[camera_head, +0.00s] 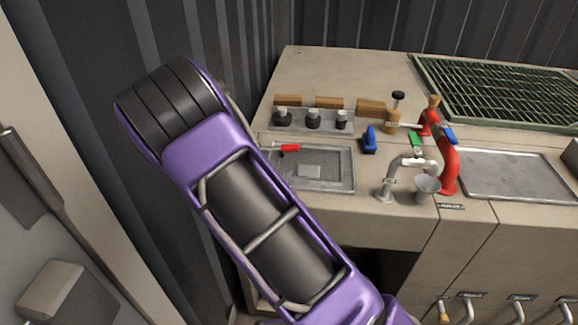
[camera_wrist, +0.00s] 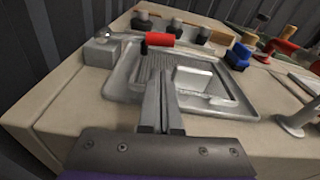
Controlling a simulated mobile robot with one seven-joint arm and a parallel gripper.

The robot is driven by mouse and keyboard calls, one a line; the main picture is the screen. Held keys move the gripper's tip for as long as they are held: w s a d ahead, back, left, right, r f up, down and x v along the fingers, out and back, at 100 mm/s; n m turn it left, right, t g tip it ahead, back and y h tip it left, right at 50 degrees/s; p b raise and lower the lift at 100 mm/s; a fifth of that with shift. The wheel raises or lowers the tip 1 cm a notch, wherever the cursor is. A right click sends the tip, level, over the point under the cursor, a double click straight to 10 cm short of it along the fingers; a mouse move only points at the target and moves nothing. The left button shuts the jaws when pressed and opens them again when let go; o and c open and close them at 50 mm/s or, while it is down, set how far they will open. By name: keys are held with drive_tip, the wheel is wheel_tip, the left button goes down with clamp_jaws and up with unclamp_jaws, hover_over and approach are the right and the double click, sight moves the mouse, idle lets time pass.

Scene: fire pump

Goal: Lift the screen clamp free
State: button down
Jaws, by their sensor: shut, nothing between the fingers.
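A clamp with a red handle (camera_head: 289,147) lies at the back left edge of a shallow metal tray (camera_head: 345,180) holding a grey mesh screen (camera_head: 325,162). In the wrist view the red handle (camera_wrist: 161,40) lies across the tray's far rim, beside a grey block (camera_wrist: 103,49). A pale plate (camera_wrist: 193,80) sits on the screen. My gripper (camera_wrist: 163,84) is shut and empty, in front of the clamp and apart from it, over the tray's near part. The head view does not show my gripper; my arm fills its left and middle.
Behind the tray, several dark knobs stand on a plate (camera_head: 328,125), with wooden blocks (camera_head: 329,102) behind. A blue item (camera_head: 369,140), a silver tap (camera_head: 386,185), a cup (camera_head: 427,187) and a red pipe (camera_head: 449,170) stand to the right. A corrugated wall rises at the left.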

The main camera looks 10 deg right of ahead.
sight(291, 167)
drive_tip(key=b+x, duration=0.1)
drive_tip(key=x, duration=0.8)
drive_tip(key=shift+w+d+f, duration=0.1)
drive_tip(key=shift+w, duration=0.15)
